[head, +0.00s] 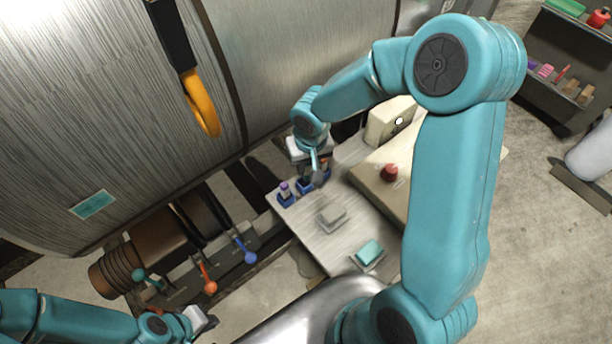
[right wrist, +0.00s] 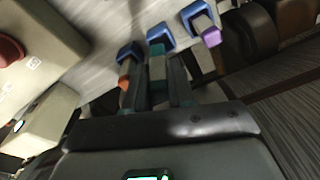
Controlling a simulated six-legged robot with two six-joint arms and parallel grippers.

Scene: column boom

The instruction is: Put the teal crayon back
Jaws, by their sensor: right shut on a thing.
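The teal crayon (right wrist: 157,66) is between the fingers of my right gripper (right wrist: 158,92) in the right wrist view. Its far end is at the middle blue holder (right wrist: 160,35); I cannot tell how deep it sits. In the head view my right gripper (head: 313,165) is over the table's back edge, shut on the crayon. A purple crayon (right wrist: 211,37) stands in one outer blue holder (right wrist: 194,10). An orange crayon (right wrist: 124,80) is at the other outer holder (right wrist: 130,51), close beside a finger. My left gripper (head: 202,320) is low at the left, its jaws unclear.
The table (head: 318,245) holds a grey block (head: 331,215), a teal block (head: 369,251) and a beige box with a red knob (head: 389,172). A large metal cylinder (head: 110,90) fills the back left. Levers with coloured knobs (head: 208,285) stand left of the table.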

